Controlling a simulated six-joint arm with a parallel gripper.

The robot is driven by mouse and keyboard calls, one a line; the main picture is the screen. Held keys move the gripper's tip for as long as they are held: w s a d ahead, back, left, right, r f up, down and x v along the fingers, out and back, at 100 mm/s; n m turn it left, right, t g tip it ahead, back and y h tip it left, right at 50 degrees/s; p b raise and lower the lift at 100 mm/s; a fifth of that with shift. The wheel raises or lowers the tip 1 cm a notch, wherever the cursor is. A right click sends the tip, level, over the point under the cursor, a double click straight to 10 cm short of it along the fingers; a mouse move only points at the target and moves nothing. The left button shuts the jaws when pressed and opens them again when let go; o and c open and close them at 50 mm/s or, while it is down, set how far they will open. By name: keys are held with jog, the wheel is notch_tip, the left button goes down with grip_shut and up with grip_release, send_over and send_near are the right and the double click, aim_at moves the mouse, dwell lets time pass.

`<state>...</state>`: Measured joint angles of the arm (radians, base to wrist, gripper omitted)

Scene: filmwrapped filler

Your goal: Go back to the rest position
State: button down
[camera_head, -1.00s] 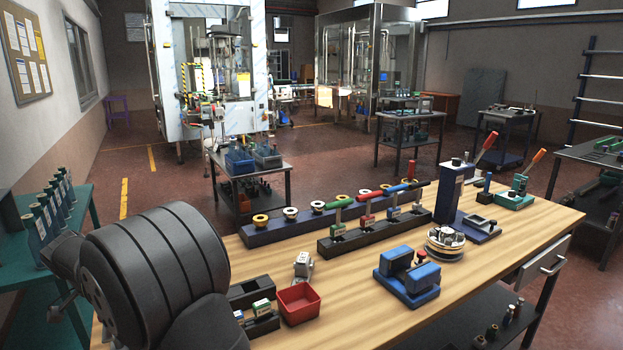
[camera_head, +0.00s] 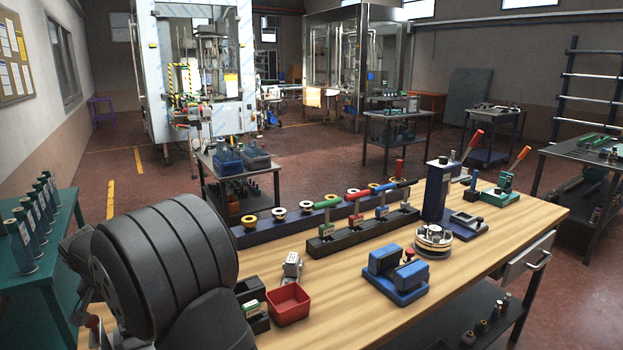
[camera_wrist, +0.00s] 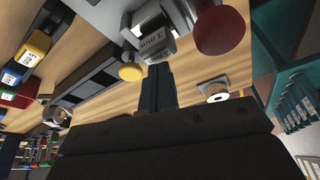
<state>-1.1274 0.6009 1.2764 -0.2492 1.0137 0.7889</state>
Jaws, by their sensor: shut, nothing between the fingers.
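My gripper (camera_wrist: 158,86) shows in the wrist view with its two dark fingers close together and nothing between them. Just beyond the fingertips in the picture is a grey block (camera_wrist: 157,45) with a printed label; I cannot tell the gap between them. A yellow knob (camera_wrist: 131,72) is left of the fingers, and a dark red round knob (camera_wrist: 222,30) is to the upper right. In the head view my thick dark arm fills the lower left and the fingers cannot be made out.
The wooden workbench (camera_head: 350,300) holds a red bin (camera_head: 289,304), a blue fixture (camera_head: 398,275), a round stacked part (camera_head: 433,240), and a dark rack (camera_head: 362,232) with coloured handles. A teal table (camera_head: 62,240) with several bottles stands at the left. Bare bench top lies right of the red bin.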

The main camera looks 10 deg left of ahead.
jog(key=shift+w+a+n+y, duration=0.25)
jog(key=shift+a+n, duration=0.1)
jog(key=shift+n, duration=0.4)
jog(key=shift+w+a+n+y, duration=0.15)
jog(key=shift+w+a+n, duration=0.15)
jog(key=shift+n, duration=0.45)
